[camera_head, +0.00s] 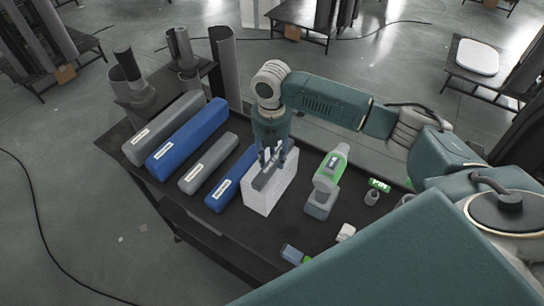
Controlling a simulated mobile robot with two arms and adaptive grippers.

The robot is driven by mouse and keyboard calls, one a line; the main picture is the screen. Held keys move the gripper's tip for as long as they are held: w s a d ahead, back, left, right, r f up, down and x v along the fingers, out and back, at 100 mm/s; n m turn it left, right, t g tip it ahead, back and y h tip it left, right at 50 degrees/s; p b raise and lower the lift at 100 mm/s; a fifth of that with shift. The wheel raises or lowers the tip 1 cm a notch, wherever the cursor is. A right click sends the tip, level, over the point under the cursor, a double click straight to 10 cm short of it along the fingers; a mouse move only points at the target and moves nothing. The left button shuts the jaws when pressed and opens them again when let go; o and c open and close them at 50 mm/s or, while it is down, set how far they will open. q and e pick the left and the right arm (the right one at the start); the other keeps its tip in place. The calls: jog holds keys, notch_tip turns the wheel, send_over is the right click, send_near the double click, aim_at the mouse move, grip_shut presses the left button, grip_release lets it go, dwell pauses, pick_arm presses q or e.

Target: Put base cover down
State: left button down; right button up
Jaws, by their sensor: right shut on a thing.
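My right gripper (271,160) points down over a white box (259,199) near the middle of the dark table. It is shut on a small dark grey piece (264,180), probably the base cover, at the top of the box. The fingers hide part of this piece. I cannot tell whether it rests on the box or hangs just above it. My left gripper is not in view.
Long grey and blue padded blocks (188,136) lie left of the white box on the table (150,178). A green and grey power tool (328,172) stands to its right. Small parts (345,232) lie near the front. Upright grey tubes (226,66) stand at the back.

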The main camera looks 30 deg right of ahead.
jog(key=shift+f, duration=0.65)
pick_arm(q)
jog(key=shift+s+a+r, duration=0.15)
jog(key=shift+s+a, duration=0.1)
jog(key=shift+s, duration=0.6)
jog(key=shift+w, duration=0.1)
